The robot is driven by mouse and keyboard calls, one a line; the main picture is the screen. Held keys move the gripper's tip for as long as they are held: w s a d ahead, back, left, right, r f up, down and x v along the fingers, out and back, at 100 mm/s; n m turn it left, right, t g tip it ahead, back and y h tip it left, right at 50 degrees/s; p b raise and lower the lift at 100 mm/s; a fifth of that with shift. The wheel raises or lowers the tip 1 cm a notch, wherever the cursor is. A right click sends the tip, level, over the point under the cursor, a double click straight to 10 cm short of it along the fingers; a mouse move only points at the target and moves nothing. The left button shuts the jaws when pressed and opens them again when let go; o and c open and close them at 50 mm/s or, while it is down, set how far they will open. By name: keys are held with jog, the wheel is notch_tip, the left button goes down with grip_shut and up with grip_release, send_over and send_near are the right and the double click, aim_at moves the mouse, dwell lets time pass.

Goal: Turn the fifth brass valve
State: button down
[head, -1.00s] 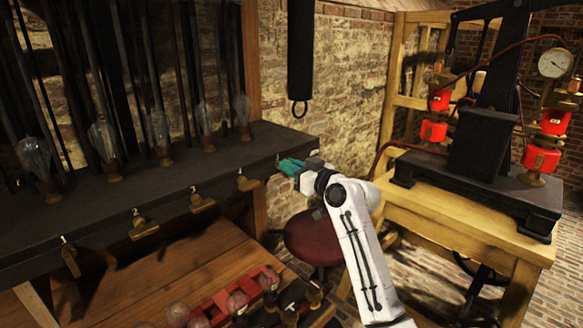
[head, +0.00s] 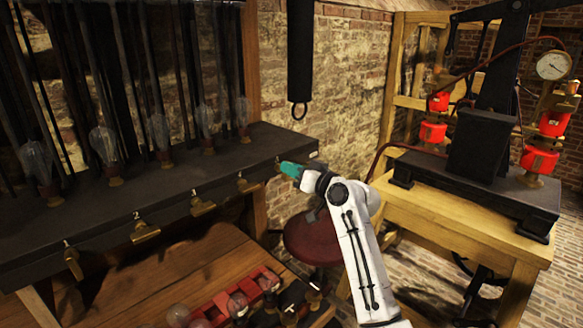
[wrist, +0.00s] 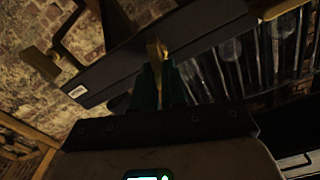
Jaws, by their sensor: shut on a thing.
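A row of brass valves runs along the front edge of a long dark bench (head: 110,205). The first (head: 73,262), second (head: 145,232), third (head: 203,206) and fourth (head: 248,185) stand free of my gripper. My gripper (head: 288,169) is at the bench's right end, its teal fingers at the fifth brass valve (head: 278,162), which is mostly hidden there. In the wrist view, the fingers (wrist: 158,78) are shut on the fifth brass valve (wrist: 154,50), whose brass end shows between and beyond them.
Glass bulbs (head: 103,143) and dark rods stand on the bench. A red rack (head: 215,308) with glass bulbs sits on the wooden surface below. A round dark red stool (head: 312,240) stands below my gripper. A wooden table (head: 460,225) bearing a black press is at right.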

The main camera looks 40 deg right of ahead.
jog(key=shift+d+f+m+p, duration=0.2)
jog(key=shift+m+p, duration=0.95)
jog(key=shift+m, duration=1.15)
jog(key=shift+d+f+m+p, duration=0.15)
jog(key=shift+m+p, duration=1)
jog(key=shift+m, duration=1.15)
jog(key=shift+d+f+m+p, duration=0.1)
jog(key=shift+f+m+p, duration=0.15)
jog(key=shift+m+p, duration=1.5)
jog(key=shift+m+b, duration=0.55)
jog(key=shift+m, duration=0.2)
jog(key=c, duration=1.2)
grip_release()
jog(key=s+b, duration=0.2)
jog(key=s, duration=0.8)
jog(key=shift+s+d, duration=0.15)
jog(key=shift+s, duration=0.25)
jog(key=shift+f, duration=0.1)
